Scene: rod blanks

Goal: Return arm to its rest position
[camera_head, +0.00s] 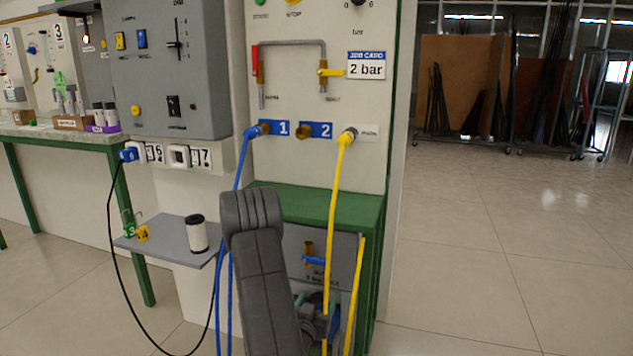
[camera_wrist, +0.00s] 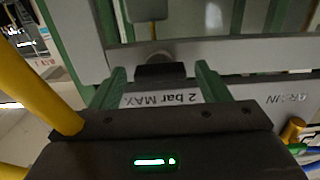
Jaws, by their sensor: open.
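My gripper (camera_wrist: 162,80) shows in the wrist view with its two green fingers apart and nothing between them. Behind the gap is a grey panel with a label (camera_wrist: 168,99) reading "2 bar MAX"; I cannot tell whether the fingers touch it. My grey arm reaches down in front of the bench in the head view, and the gripper itself cannot be made out there. A yellow hose (camera_head: 334,200) hangs from the right-hand port and passes close beside the gripper in the wrist view (camera_wrist: 38,92). A blue hose (camera_head: 238,170) runs from port 1.
The green bench (camera_head: 330,205) and the panel (camera_head: 320,160) with valves stand close to my arm. A grey shelf (camera_head: 168,236) holds a white cylinder (camera_head: 197,234) and small tags. A black cable (camera_head: 112,245) loops at left. The floor (camera_head: 500,240) at right is clear.

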